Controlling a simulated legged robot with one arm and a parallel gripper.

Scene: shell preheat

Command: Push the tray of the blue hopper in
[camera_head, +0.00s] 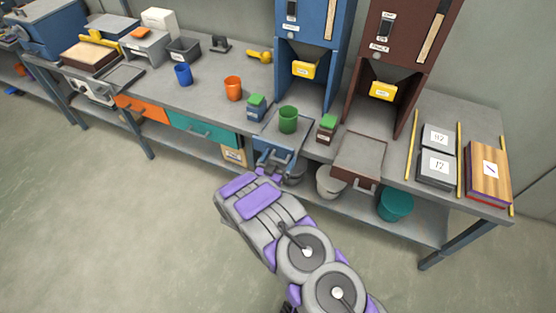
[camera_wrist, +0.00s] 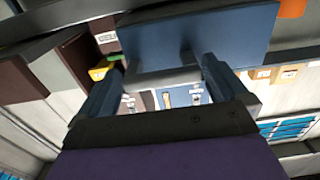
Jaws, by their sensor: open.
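The blue hopper (camera_head: 312,22) stands at the back of the bench. Its tray (camera_head: 270,155) sticks out at the bench's front edge, with a grey top and a blue front. A green cup (camera_head: 288,120) stands upright on it. My gripper (camera_head: 264,174) is at the tray's front, low and close to its handle; the fingertips are hard to make out there. In the wrist view my gripper (camera_wrist: 163,80) is open. The grey handle (camera_wrist: 160,78) lies between the two fingers, before the blue tray front (camera_wrist: 225,30). I cannot tell whether the fingers touch it.
The brown hopper (camera_head: 410,22) stands to the right, its tray (camera_head: 360,152) also sticking out. Green-lidded jars (camera_head: 256,108) (camera_head: 327,129) flank the blue tray. An orange cup (camera_head: 233,89) and a blue cup (camera_head: 183,75) stand left. Buckets are on the lower shelf. The floor in front is clear.

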